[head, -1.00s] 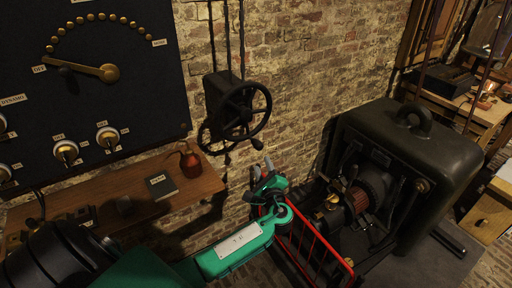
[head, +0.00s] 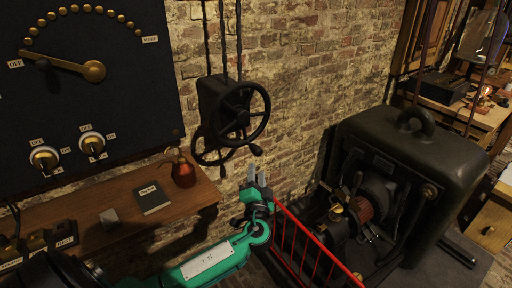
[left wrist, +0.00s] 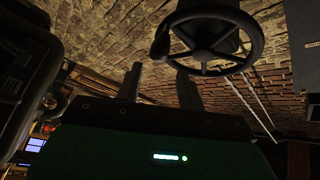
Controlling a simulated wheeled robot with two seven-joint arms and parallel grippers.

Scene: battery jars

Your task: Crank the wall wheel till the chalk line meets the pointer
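The dark wall wheel (head: 268,108) is mounted on a black box on the brick wall, with a crank handle (head: 256,150) at its lower right. The wheel also shows at the top of the left wrist view (left wrist: 257,40), with the handle (left wrist: 160,42) at its left. My left gripper (head: 257,176) is just below the handle, fingers pointing up. In the left wrist view its two fingers (left wrist: 159,70) stand apart with nothing between them, and the handle is beyond the tips. I cannot make out the chalk line or the pointer. My right gripper is out of view.
A red railing (head: 311,240) and a large dark machine (head: 410,165) stand to the right. A switch panel (head: 120,75) hangs at upper left.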

